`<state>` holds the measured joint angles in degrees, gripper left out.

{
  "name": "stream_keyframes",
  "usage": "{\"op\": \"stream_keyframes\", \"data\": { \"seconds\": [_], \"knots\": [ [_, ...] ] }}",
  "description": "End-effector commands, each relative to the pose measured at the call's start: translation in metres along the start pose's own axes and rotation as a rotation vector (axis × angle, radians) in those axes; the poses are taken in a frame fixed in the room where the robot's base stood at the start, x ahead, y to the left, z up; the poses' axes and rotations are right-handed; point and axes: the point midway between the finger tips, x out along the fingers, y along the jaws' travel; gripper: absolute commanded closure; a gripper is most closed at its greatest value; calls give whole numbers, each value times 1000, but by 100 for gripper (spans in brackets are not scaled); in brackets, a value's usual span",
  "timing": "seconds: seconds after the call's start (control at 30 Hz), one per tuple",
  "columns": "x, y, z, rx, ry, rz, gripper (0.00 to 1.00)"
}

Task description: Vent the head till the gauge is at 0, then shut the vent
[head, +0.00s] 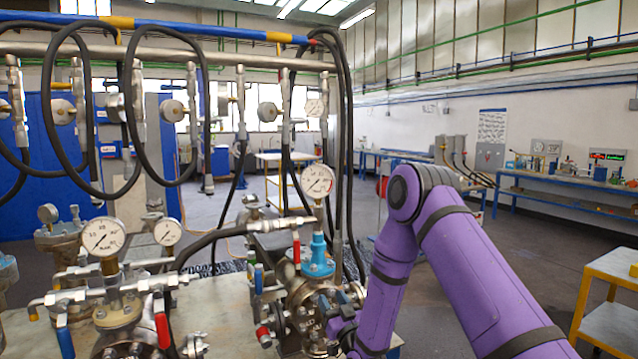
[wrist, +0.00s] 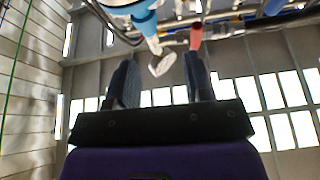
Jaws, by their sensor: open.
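A round white gauge (head: 317,183) with a red band on its dial stands on a blue fitting (head: 317,260) on the vessel head near my gripper. Its needle is too small to read surely. A red lever (head: 296,248) and a blue lever (head: 258,279) sit left of the fitting. I cannot tell which valve is the vent. My gripper (head: 338,325) is low at the vessel's right side, partly hidden by my arm. In the wrist view my gripper (wrist: 160,62) is open, with a red handle (wrist: 196,36) just beyond the right finger and a blue part (wrist: 145,22) beyond the left.
A second vessel head with a larger gauge (head: 103,236), a red lever (head: 162,330) and a blue lever (head: 65,342) stands at left. Black hoses (head: 208,100) hang from the overhead pipe. A yellow-framed cart (head: 607,300) is at right. Open floor lies beyond my arm.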

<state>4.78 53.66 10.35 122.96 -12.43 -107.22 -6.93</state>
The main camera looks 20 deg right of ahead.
Motion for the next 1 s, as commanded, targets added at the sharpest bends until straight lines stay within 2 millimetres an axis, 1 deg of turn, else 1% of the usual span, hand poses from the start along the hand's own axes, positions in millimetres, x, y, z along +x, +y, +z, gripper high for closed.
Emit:
{"op": "stream_keyframes", "data": {
  "seconds": [0.2,0.27,0.37,0.47,0.5,0.6,0.7,0.8,0.87,1.0],
  "knots": [
    [0,0,0,0,0,0,54],
    [2,-3,-1,1,-6,-4,54],
    [9,-22,-5,5,-51,-23,54],
    [20,-58,-13,12,-138,-63,54],
    [23,-74,-16,14,-178,-81,54],
    [25,-109,-23,18,-274,-123,54],
    [24,-135,-29,19,-344,-157,54],
    [23,-149,-31,19,-385,-176,54],
    [24,-152,-31,19,-394,-179,54],
    [36,-155,-25,20,-395,-179,54]
  ]
}}
